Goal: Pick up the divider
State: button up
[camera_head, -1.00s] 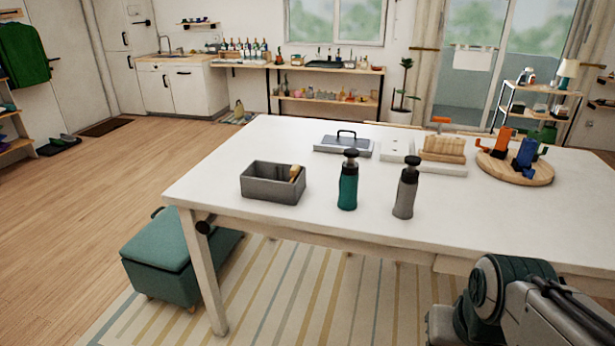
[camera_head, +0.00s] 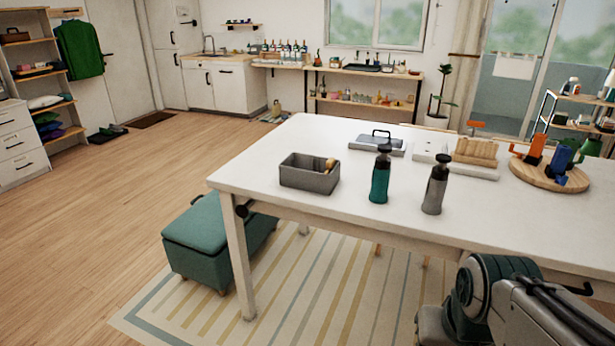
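I cannot tell for sure which thing is the divider. A grey open box (camera_head: 308,178) stands near the left end of the white table (camera_head: 270,150), with a small tan piece (camera_head: 329,165) showing inside it. A light wooden slatted piece (camera_head: 474,151) stands on a white tray (camera_head: 484,172) toward the right. My arm shows at the lower right, in front of the table, but my gripper is out of view.
A teal bottle (camera_head: 380,178) and a grey bottle (camera_head: 435,188) stand upright near the table's front. A round wooden board (camera_head: 545,176) bears orange and blue items. A green ottoman (camera_head: 205,240) stands by the table leg. The wooden floor at left is clear.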

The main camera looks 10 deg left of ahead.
aim_at(331, 163)
jog(key=u, duration=0.2)
jog(key=k, duration=0.35)
jog(key=u, duration=1.3)
jog(key=i, duration=1.5)
jog(key=z, duration=0.35)
jog(key=i, duration=1)
jog(key=z, duration=1.3)
jog(key=i, duration=0.45)
jog(key=z, duration=0.35)
